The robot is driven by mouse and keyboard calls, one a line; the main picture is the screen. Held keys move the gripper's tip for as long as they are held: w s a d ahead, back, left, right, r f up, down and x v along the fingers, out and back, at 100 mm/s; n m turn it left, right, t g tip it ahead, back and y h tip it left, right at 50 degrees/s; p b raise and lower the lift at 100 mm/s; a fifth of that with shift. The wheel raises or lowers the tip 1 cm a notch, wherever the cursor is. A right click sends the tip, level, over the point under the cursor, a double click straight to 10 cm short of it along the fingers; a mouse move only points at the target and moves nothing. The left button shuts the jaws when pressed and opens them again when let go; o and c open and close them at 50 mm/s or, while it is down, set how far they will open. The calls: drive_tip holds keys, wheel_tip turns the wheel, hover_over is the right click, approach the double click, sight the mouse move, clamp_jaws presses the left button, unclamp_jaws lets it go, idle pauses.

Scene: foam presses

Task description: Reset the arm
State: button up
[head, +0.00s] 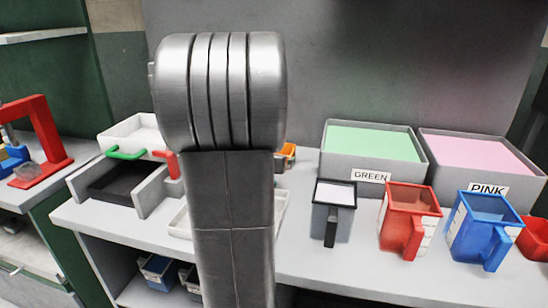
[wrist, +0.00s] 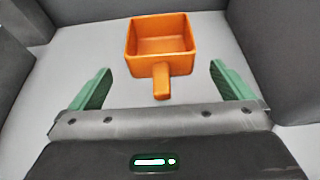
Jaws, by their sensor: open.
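My gripper (wrist: 160,88) shows in the wrist view with its two green fingers spread wide. It is open, with nothing between the pads that I can see touching them. An orange square scoop (wrist: 160,62) with a short handle stands upright on the light surface just ahead of the fingers. Its handle points back toward my gripper and ends near the gap between the fingers. In the head view my own arm fills the middle and hides my gripper; a bit of an orange thing (head: 288,152) shows to the right of the arm.
A bin labelled GREEN (head: 350,180) and a bin labelled PINK (head: 520,205) stand at the right. In front are a grey jug (head: 321,222), a red jug (head: 400,228) and a blue jug (head: 478,235). A grey tray-like station (head: 148,196) and a red press (head: 62,158) are left.

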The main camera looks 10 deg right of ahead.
drive_tip(key=shift+s+a+r, duration=0.25)
drive_tip(key=shift+s, duration=0.35)
drive_tip(key=shift+w, duration=0.1)
drive_tip(key=x, duration=0.7)
drive_tip(key=shift+f+b, duration=0.15)
drive_tip(key=shift+b, duration=0.25)
drive_tip(key=shift+w+d, duration=0.1)
drive_tip(key=shift+w, duration=0.15)
drive_tip(key=shift+s+r+p, duration=0.15)
drive_tip(key=shift+r+p, duration=1.35)
drive_tip(key=shift+r, duration=0.4)
drive_tip(key=shift+f, duration=0.15)
